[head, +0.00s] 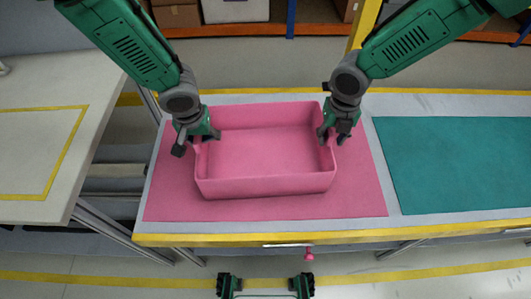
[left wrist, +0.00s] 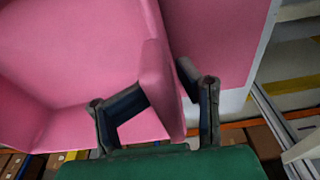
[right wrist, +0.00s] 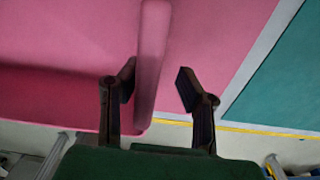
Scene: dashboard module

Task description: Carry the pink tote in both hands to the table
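The pink tote (head: 265,186) is an open, empty rectangular box. It sits on a pink mat (head: 360,193) on a workbench. My left gripper (head: 196,142) is at the tote's left wall; in the left wrist view its fingers (left wrist: 162,88) are apart, one on each side of the wall. My right gripper (head: 332,137) is at the right wall; in the right wrist view its fingers (right wrist: 156,85) also straddle the wall, with a visible gap on the outer side. A pale table (head: 50,125) with a yellow outline stands at the left.
A teal mat (head: 455,165) lies clear on the bench at the right. A gap of floor separates the bench from the pale table. Shelving with boxes (head: 235,10) stands behind. A small pink object (head: 309,255) shows below the bench's front edge.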

